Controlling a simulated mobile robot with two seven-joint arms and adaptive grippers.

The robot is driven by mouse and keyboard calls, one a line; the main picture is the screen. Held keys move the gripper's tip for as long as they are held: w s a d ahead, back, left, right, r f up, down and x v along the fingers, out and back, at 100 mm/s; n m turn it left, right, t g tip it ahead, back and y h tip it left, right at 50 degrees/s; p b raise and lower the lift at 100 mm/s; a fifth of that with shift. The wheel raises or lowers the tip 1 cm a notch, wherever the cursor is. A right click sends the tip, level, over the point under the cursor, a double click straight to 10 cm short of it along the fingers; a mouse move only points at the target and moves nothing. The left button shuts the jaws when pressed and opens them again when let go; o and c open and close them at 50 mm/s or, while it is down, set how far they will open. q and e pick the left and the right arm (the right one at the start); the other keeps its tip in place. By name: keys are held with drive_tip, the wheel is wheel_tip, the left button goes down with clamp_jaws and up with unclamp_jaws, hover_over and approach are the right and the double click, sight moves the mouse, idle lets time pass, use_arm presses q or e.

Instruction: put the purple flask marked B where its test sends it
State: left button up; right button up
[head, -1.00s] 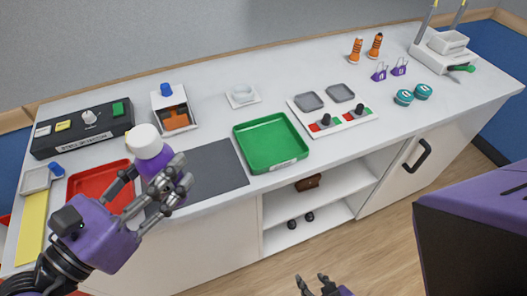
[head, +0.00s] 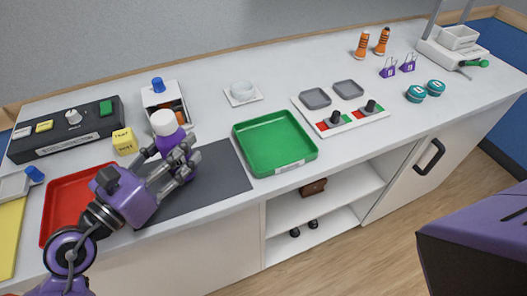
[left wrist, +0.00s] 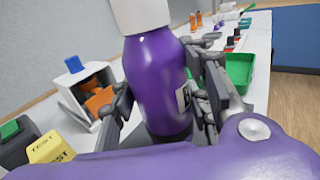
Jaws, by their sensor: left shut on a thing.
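The purple flask (head: 167,128) has a white cap, and it also fills the middle of the left wrist view (left wrist: 158,85). My left gripper (head: 186,160) is shut around its body, one finger on each side. The flask is upright, over the dark mat (head: 215,185); I cannot tell whether its base touches it. A pale label shows at its right edge in the wrist view, partly covered by a finger, and its letter is unreadable. The red tray (head: 57,205) lies left of the mat and the green tray (head: 270,168) right. My right gripper is out of view.
Behind the flask stand a yellow TEST cube (head: 124,141), a black button box (head: 66,127) and a white box (head: 158,97) with orange contents. The counter between the green tray and back wall is mostly clear.

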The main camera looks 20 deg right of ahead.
use_arm(q)
drive_tip(key=shift+f, duration=1.25)
drive_tip(key=o, duration=1.3)
drive_tip(key=shift+s, duration=0.1)
